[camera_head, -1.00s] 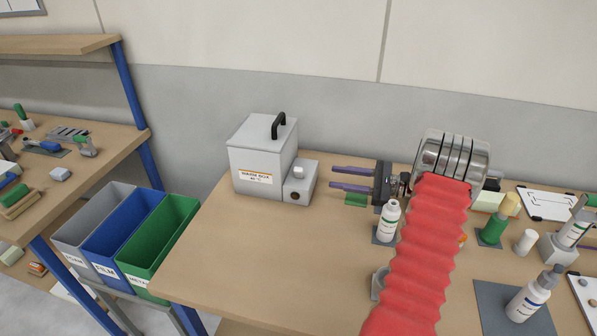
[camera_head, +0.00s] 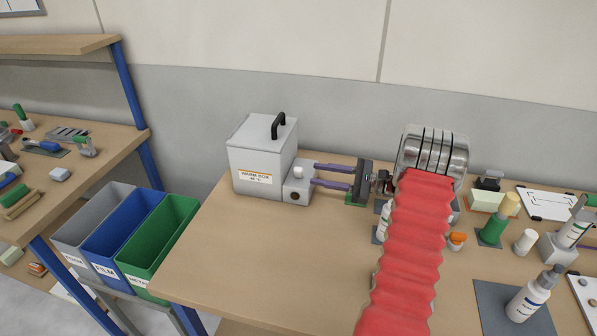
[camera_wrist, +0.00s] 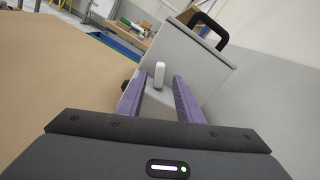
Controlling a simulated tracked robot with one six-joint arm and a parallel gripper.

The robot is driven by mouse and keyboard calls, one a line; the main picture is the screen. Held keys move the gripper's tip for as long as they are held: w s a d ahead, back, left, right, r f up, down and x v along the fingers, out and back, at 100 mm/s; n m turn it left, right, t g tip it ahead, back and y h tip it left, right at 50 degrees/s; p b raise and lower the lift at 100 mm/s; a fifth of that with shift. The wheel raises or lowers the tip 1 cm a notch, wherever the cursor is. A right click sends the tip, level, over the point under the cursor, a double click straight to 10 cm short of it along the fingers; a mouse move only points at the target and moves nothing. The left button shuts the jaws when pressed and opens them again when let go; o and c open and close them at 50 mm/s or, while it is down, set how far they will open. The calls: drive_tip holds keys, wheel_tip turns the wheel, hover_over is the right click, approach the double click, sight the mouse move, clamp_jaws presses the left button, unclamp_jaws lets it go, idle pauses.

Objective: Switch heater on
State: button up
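The heater is a light grey box (camera_head: 262,160) labelled "WARM BOX", with a black handle on its lid. A small grey switch block (camera_head: 300,186) is fixed to its right side and carries a white rocker or knob (camera_head: 298,172) on top and a dark round button on its front. My gripper (camera_head: 315,174) has two purple fingers, held apart and pointing left at the switch block. In the wrist view the white knob (camera_wrist: 159,75) stands upright between the fingers (camera_wrist: 157,92), near their tips, with gaps on both sides. The knob's exact setting cannot be told.
Grey, blue and green bins (camera_head: 160,240) stand left of the bench. A white bottle (camera_head: 384,220) is partly hidden behind my red-sleeved arm. Several bottles and containers stand to the right. The bench (camera_head: 240,255) in front of the box is clear.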

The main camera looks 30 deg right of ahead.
sight(303, 172)
drive_tip(key=x, duration=0.7)
drive_tip(key=shift+w+a, duration=0.2)
drive_tip(key=shift+w, duration=0.1)
drive_tip(key=shift+c, duration=0.2)
clamp_jaws()
